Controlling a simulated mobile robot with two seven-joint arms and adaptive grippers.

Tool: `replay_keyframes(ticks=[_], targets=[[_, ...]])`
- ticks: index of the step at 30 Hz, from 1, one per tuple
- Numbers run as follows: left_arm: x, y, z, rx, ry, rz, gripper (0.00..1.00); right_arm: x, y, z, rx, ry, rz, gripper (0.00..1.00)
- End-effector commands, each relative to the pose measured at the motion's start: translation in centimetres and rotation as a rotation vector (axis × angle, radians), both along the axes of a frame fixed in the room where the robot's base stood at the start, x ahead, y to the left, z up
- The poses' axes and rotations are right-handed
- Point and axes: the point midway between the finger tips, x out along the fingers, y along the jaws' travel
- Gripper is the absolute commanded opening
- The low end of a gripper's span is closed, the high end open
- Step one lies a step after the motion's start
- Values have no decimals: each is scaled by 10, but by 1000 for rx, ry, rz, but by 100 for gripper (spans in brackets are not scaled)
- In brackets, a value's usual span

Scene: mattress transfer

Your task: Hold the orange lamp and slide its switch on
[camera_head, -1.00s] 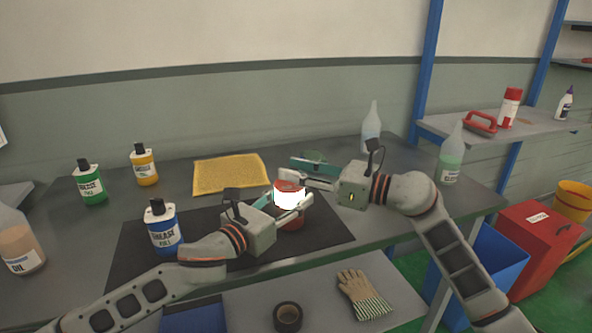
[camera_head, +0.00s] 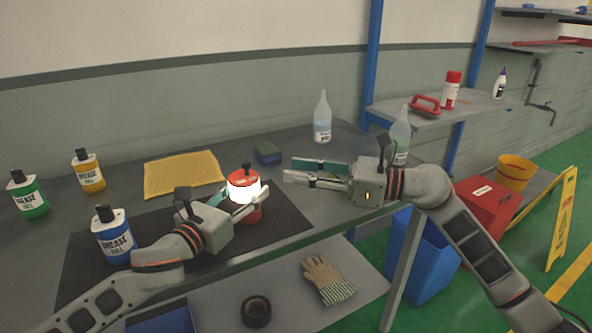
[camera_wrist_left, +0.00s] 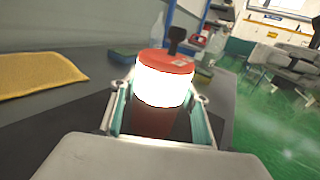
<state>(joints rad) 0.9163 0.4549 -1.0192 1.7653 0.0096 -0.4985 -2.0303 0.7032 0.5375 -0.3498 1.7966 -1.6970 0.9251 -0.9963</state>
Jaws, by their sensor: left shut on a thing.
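The orange-red lamp (camera_head: 243,187) stands upright on the black mat (camera_head: 85,262) on the workbench, and its white band glows brightly. A small dark knob sticks up from its top. My left gripper (camera_head: 236,199) is shut on the lamp, with a finger on each side; the left wrist view also shows the lamp (camera_wrist_left: 163,88) between the fingers. My right gripper (camera_head: 303,173) is to the right of the lamp, apart from it. Its fingers are spread and nothing is between them.
Grease bottles in blue (camera_head: 115,238), yellow (camera_head: 89,172) and green (camera_head: 28,197) stand at the left. A yellow cloth (camera_head: 183,174), a sponge (camera_head: 267,153) and clear bottles (camera_head: 322,118) lie or stand behind. A glove (camera_head: 327,279) and tape roll (camera_head: 256,311) are on the lower shelf.

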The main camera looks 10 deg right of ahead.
Motion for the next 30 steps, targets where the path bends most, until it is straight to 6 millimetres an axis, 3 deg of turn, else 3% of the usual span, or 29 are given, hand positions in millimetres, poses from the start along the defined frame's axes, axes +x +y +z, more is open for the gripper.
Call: replay_keyframes(ticks=[5, 6, 8, 20, 25, 30], targets=[[-1, -1, -2, 0, 2, -1, 12, 0, 0, 0, 0, 0, 0, 30], [-1, -1, -2, 0, 2, -1, 50, 0, 0, 0, 0, 0, 0, 30], [-1, -1, -2, 0, 2, -1, 64, 0, 0, 0, 0, 0, 0, 30], [-2, 2, -1, 1, 1, 0, 64, 0, 0, 0, 0, 0, 0, 30], [-18, 15, -1, 2, 1, 0, 64, 0, 0, 0, 0, 0, 0, 30], [-46, 37, -1, 3, 0, -1, 64, 0, 0, 0, 0, 0, 0, 30]])
